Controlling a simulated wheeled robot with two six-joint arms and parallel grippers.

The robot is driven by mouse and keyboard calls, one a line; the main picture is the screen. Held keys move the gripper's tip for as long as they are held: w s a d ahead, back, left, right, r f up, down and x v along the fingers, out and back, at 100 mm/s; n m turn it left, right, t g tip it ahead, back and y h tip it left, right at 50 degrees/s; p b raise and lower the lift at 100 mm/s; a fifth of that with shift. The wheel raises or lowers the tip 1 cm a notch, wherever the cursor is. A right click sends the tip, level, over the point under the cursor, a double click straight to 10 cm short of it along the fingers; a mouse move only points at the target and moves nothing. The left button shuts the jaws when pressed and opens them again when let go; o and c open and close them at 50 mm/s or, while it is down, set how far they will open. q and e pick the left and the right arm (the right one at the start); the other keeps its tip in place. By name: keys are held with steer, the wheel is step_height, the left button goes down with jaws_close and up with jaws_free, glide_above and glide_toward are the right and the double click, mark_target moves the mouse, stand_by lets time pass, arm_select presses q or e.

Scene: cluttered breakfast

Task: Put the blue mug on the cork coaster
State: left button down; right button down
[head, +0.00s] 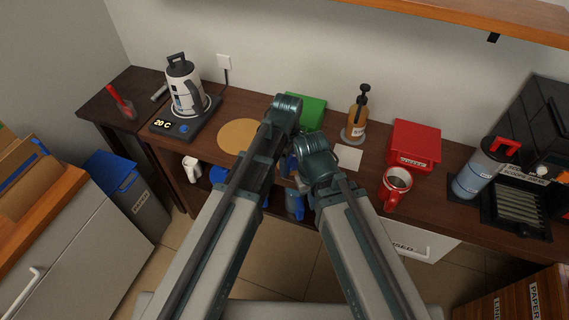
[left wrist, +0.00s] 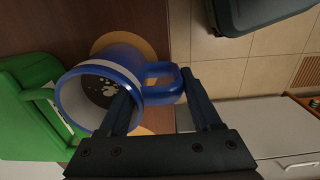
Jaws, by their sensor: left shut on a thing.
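The blue mug (left wrist: 98,92) has a pale inner rim and dark contents with light specks. In the left wrist view its mouth faces the camera. My left gripper (left wrist: 162,108) is shut on the mug, its fingers on either side of the handle. A round tan cork disc (left wrist: 146,46) shows behind the mug; I cannot tell whether they touch. In the head view a bit of the mug (head: 291,163) shows between my arms, mostly hidden. My right gripper's fingers are hidden by its arm in the head view, so their state does not show.
A larger tan disc (head: 240,135) lies left of my arms. A green box (head: 306,112), a soap bottle (head: 357,116), a red mug (head: 394,187) and a red box (head: 413,146) stand nearby. A kettle (head: 186,91) is at left. The counter's front edge is close to the blue mug.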

arm_select(q)
steer(key=shift+a+f, duration=0.1)
steer(key=shift+f, duration=0.15)
steer(key=shift+c, duration=0.4)
jaws_free()
steer(key=shift+r, duration=0.1)
step_height(320, 180, up, 12)
steer(key=p, duration=1.2)
steer(key=shift+r, duration=0.2)
